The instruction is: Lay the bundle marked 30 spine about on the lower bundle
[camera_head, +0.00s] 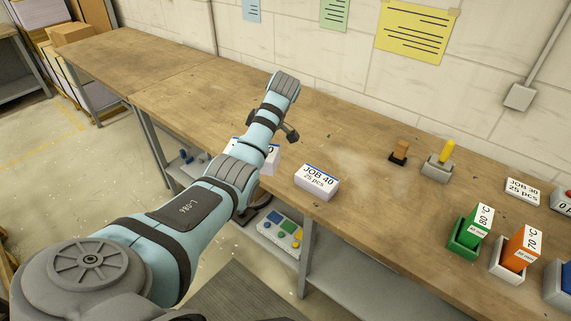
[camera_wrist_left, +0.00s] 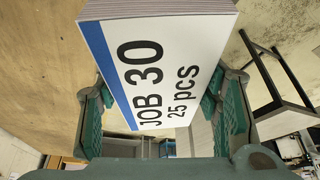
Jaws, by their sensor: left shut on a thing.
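In the left wrist view, my left gripper (camera_wrist_left: 157,100) is shut on a thick white paper bundle (camera_wrist_left: 160,70). Its label reads JOB 30, 25 pcs, and a blue stripe runs along one edge. In the head view, a white bundle (camera_head: 270,159) shows partly behind my left arm; only a 0 of its label is readable. My left fingers are hidden there. A bundle marked JOB 40, 25 pcs (camera_head: 317,182) lies close by to the right on the bench, its blue edge toward the wall. My right gripper is not in view.
The wooden bench (camera_head: 350,140) is clear behind the JOB 40 bundle.

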